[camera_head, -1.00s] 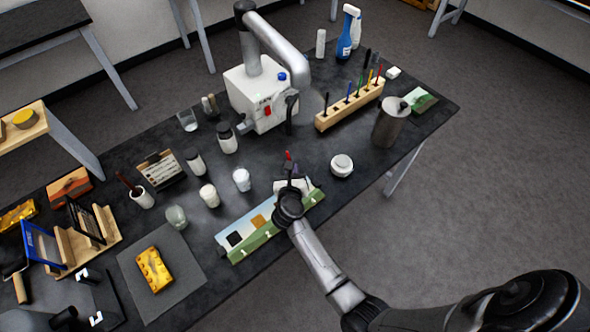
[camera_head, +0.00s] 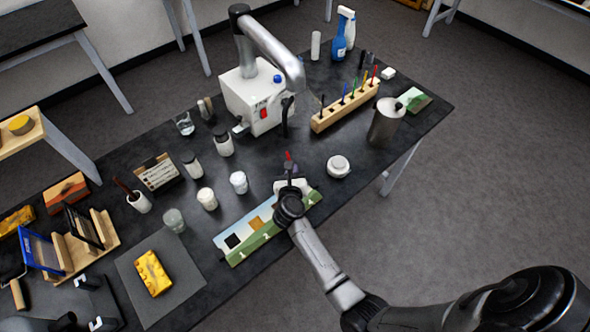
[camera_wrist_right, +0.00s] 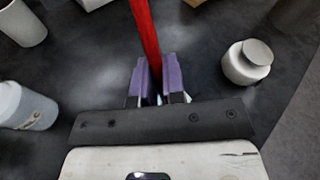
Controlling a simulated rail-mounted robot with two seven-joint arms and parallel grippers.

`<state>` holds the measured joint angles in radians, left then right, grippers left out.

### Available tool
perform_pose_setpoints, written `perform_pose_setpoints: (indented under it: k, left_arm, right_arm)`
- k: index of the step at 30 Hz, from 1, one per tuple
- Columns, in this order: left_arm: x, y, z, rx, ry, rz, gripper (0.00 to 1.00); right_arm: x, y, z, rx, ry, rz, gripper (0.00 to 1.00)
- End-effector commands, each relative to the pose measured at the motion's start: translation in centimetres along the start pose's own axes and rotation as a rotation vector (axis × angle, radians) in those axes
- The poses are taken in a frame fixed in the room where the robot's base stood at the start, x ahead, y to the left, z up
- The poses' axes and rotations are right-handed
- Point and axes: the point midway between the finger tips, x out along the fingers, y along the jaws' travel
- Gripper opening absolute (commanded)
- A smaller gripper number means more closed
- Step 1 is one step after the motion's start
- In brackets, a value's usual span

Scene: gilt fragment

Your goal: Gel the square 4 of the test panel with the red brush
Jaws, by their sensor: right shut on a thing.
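My right gripper (camera_head: 290,186) is shut on the red brush (camera_head: 288,157), whose handle sticks up from it. In the right wrist view the red handle (camera_wrist_right: 146,35) runs between the purple finger pads (camera_wrist_right: 157,82). The gripper is over the right part of the test panel (camera_head: 229,258), a blue and green board. A black square (camera_head: 233,241) and an ochre square (camera_head: 257,223) show on its left part. My left gripper is not seen.
White jars (camera_head: 238,182) and a clear glass (camera_head: 174,220) stand behind the panel. A round white jar (camera_head: 338,167) is to its right. A wooden brush rack (camera_head: 347,108) and a metal canister (camera_head: 386,122) stand farther right. A yellow block (camera_head: 153,273) lies on a grey mat.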

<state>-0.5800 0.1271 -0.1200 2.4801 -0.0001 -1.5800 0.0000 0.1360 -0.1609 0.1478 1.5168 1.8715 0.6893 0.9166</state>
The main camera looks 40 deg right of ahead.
Motion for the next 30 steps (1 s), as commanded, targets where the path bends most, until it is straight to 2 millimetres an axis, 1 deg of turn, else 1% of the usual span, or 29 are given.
perform_pose_setpoints:
  k: [4, 10, 16, 25, 30]
  left_arm:
    - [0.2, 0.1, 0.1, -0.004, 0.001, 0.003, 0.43]
    - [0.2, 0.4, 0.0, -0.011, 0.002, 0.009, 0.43]
    - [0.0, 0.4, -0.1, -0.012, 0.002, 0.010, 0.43]
    - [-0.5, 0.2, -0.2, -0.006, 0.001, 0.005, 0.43]
    - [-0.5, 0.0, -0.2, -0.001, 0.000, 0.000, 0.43]
  right_arm:
    - [-0.6, 0.7, -0.1, 0.001, 0.000, 0.000, 0.00]
    - [-0.8, 0.9, 0.0, 0.000, 0.000, 0.000, 0.00]
    - [-0.4, 0.4, 0.0, -0.001, 0.000, -0.001, 0.00]
    - [0.7, -0.9, 0.0, -0.001, 0.001, -0.001, 0.00]
    - [0.9, -1.0, -0.1, 0.000, 0.001, -0.001, 0.00]
